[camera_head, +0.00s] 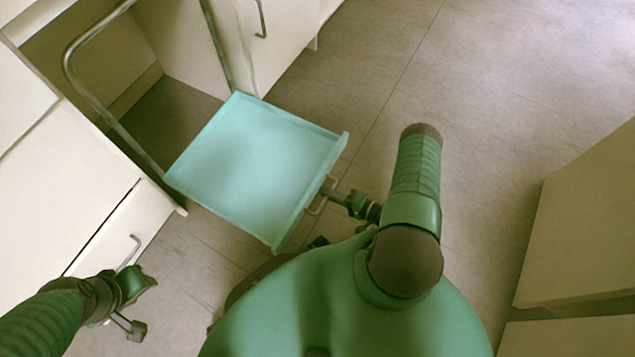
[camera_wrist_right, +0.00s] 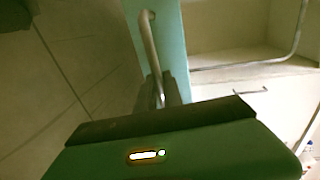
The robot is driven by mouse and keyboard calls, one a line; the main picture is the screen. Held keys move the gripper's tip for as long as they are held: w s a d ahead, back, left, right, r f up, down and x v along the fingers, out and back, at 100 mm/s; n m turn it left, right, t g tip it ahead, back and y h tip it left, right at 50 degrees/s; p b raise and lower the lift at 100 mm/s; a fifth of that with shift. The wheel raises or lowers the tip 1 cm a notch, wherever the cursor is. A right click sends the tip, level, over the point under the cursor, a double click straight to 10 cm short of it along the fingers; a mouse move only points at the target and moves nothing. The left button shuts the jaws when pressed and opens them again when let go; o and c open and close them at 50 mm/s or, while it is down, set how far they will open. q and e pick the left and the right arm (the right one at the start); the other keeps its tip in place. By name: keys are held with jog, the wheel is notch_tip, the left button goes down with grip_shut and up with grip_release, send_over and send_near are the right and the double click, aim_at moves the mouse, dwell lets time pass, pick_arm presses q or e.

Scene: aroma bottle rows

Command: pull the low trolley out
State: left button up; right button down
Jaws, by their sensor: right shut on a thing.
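The low trolley (camera_head: 255,165) is a flat light-blue tray with a low rim and a tall metal push frame (camera_head: 100,105) at its far left side. It stands on the floor, partly out of an open bay between white cabinets. My right gripper (camera_head: 326,194) is shut on the trolley's handle (camera_head: 316,205) at the near right edge. In the right wrist view the handle (camera_wrist_right: 150,45) runs down to the fingers beside the blue panel (camera_wrist_right: 172,45).
White cabinets with bar handles (camera_head: 130,252) stand at the left and top, close on both sides of the bay (camera_head: 165,115). A pale cabinet block (camera_head: 585,225) stands at the right. The grey floor (camera_head: 500,90) between is clear.

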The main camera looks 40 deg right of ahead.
jog(key=shift+s+d+f, duration=0.1)
jog(key=shift+s+f, duration=0.05)
jog(key=shift+s, duration=0.2)
jog(key=c, duration=1.5)
grip_release()
jog(key=shift+w, duration=0.1)
jog(key=p+v, duration=0.5)
jog(key=v, duration=1.2)
jog(key=shift+f, duration=0.1)
